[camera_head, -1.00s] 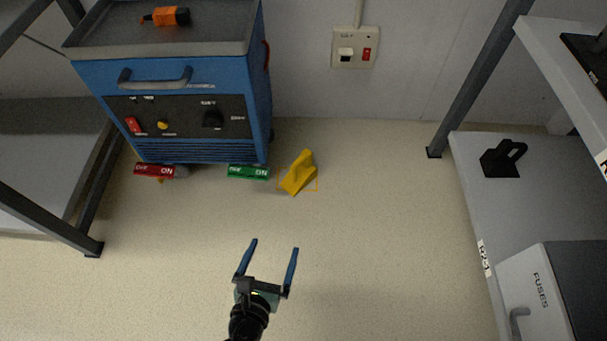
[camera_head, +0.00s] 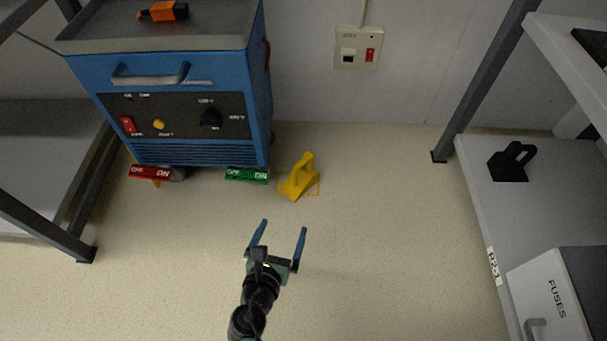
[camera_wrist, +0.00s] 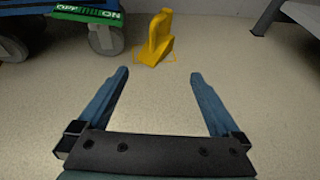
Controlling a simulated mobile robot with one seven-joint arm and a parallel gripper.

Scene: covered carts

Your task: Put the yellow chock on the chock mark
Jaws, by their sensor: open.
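The yellow chock (camera_head: 299,179), a wedge with an upright handle, sits on the floor just right of the blue cart. It also shows in the wrist view (camera_wrist: 157,42), ahead of the fingers. A thin yellow-orange outline on the floor, the chock mark (camera_head: 318,188), shows around the chock's base; the chock covers part of it and looks turned relative to it. My gripper (camera_head: 284,226) is open and empty, apart from the chock and short of it. In the wrist view its two blue fingers (camera_wrist: 158,78) are spread wide, with bare floor between them.
The blue cart (camera_head: 165,100) stands behind on wheels, with a red pedal (camera_head: 150,173) and a green pedal (camera_head: 247,175) low at its front. A black chock-like block (camera_head: 511,163) lies on the right shelf (camera_head: 470,190). The floor between my gripper and the chock is clear.

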